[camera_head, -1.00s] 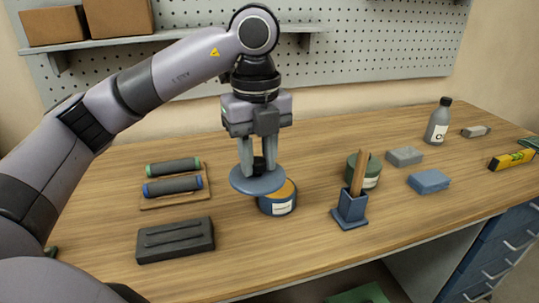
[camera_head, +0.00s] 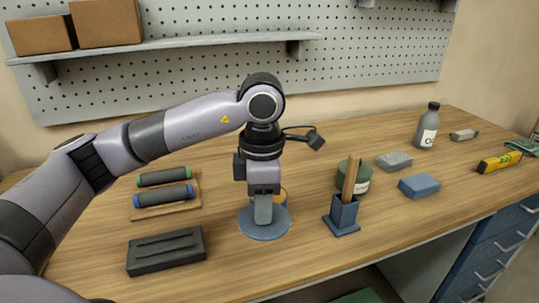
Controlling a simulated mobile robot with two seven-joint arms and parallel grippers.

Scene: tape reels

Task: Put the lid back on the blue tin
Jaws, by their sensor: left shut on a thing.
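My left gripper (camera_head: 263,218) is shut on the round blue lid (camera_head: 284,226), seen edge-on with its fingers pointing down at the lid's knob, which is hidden. The lid is roughly level and shows in front of the blue tin. The blue tin (camera_head: 281,198) is mostly hidden behind the gripper and lid; only a bit of its orange top shows to the right of the fingers. I cannot tell the gap between lid and tin or table. My right gripper is not in view.
A blue holder with sticks (camera_head: 343,215) and a green tin (camera_head: 359,181) stand right.

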